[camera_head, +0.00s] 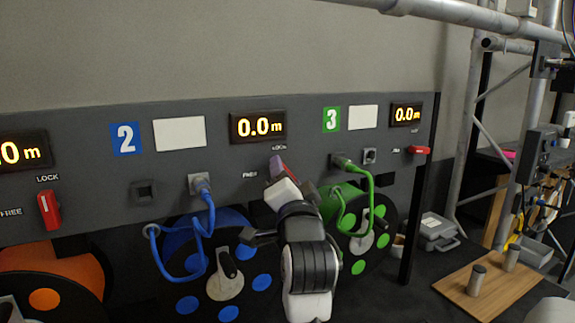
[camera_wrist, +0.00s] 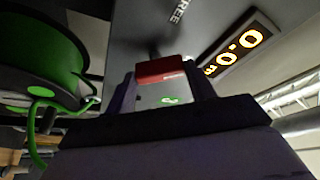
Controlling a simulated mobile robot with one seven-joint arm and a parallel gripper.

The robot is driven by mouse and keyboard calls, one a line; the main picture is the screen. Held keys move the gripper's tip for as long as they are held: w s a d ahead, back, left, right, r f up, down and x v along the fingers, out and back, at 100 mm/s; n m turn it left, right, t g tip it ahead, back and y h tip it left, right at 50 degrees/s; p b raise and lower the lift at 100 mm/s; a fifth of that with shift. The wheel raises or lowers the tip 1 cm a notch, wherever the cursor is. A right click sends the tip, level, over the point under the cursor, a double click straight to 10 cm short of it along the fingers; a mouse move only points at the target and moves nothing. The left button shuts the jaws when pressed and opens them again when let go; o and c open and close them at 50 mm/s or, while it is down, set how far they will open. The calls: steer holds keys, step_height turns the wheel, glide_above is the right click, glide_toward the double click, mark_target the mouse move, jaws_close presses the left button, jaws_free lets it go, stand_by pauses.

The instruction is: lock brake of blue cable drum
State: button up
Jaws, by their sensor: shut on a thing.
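The blue cable drum (camera_head: 262,282) stands below the panel section marked 2, partly behind my arm. Its blue cable (camera_head: 206,222) loops up to a socket. My gripper (camera_head: 278,170) is at the panel just under the LOCK label, right of the FREE label. In the wrist view, a red brake lever (camera_wrist: 160,73) sits between the two fingers, which are shut on it. In the head view my gripper hides most of this lever, so its exact angle cannot be told. The display (camera_head: 258,127) above it reads 0.0 m.
The orange drum's red lever (camera_head: 49,210) stands upright under LOCK at the left. The green drum (camera_head: 352,215) and its green cable are close right of my arm; its red lever (camera_head: 420,151) lies sideways. A wooden board (camera_head: 487,288) with metal cylinders lies at the right.

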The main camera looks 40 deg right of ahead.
steer(key=shift+r+m+g+p, duration=0.1)
steer(key=shift+m+g+p, duration=0.4)
steer(key=shift+m, duration=1.45)
steer(key=shift+r+m+g+p, duration=0.1)
steer(key=shift+m+g, duration=0.8)
steer(key=shift+m, duration=1.05)
steer(key=shift+d+y, duration=0.1)
steer(key=shift+y, duration=0.2)
steer(key=o, duration=1)
steer(key=shift+b+v, duration=1.25)
steer(key=shift+v, duration=5.7)
